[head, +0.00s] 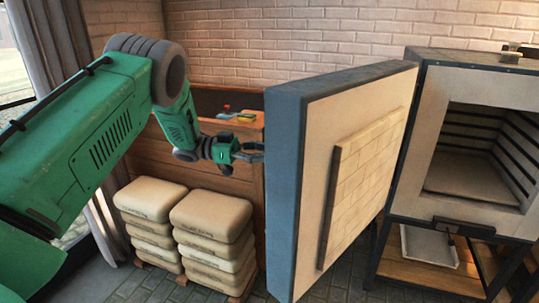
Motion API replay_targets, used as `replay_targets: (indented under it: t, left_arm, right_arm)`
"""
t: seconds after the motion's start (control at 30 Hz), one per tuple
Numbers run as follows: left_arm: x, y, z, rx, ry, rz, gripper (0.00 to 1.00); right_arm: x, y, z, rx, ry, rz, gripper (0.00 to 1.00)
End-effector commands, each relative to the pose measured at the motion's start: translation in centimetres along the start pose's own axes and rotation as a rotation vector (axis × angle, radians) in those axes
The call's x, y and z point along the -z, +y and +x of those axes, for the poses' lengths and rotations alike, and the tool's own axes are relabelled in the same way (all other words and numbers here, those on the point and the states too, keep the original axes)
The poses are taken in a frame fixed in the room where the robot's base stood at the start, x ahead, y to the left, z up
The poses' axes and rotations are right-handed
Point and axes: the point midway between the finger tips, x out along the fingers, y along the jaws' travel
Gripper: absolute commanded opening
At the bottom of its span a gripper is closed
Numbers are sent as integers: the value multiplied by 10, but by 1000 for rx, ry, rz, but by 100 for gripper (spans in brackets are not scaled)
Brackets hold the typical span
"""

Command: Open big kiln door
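The big kiln (409,180) stands at the right with its dark, ridged chamber (470,155) exposed. Its thick door (320,130) is swung wide open toward the left, with the pale brick lining facing right and a blue-grey edge toward me. My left gripper (254,152) is at the door's left edge, on the side away from the lining. Its fingertips are close to the edge, and I cannot tell whether they touch it. The finger gap is too small to judge. The door's outer face and any handle are hidden. My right gripper is not in view.
Two stacks of pale bags (212,213) stand on pallets left of the door. A wooden cabinet (235,180) with small coloured items on top is behind my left gripper. A shelf (430,262) with a white tray is under the kiln. A curtain hangs at the far left.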

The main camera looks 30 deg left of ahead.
Motion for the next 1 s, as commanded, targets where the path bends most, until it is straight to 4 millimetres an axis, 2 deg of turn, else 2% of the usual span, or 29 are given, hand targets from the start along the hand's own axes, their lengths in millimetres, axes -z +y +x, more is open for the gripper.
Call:
replay_targets:
  t: [0.03, 0.2, 0.4, 0.53, 1.0]
  left_arm:
    - [-1, -1, -14, 3, 0, -1, 38]
    - [-4, -2, -56, 4, 3, -3, 38]
    - [-5, -2, -91, 4, 3, -5, 38]
    - [-5, -2, -102, 2, 4, -5, 38]
    - [-5, -2, -105, 2, 3, -4, 38]
  right_arm:
    - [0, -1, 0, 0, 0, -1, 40]
    - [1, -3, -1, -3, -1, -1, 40]
    - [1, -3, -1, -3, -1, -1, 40]
    - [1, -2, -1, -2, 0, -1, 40]
    - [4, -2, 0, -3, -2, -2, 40]
